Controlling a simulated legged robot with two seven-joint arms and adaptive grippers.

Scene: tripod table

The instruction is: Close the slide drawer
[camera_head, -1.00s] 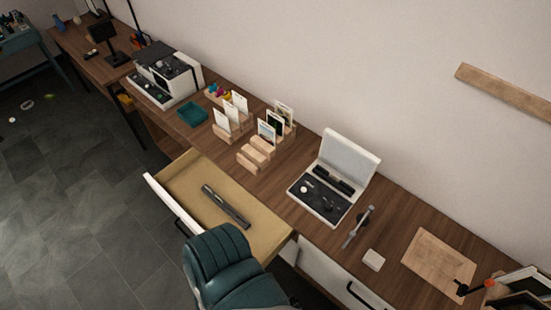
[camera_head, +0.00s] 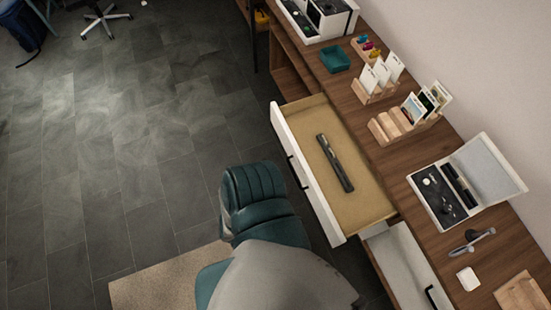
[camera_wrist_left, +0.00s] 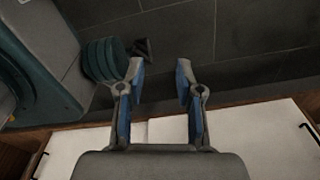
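The slide drawer (camera_head: 375,205) is pulled out from under the wooden desk in the head view. Neither gripper shows in the head view, and the right one is in no view.
The wooden desk (camera_head: 385,150) holds card holders, a teal tray (camera_head: 335,58) and an open case (camera_head: 485,170). Dark tiled floor (camera_head: 110,170) is open at left.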

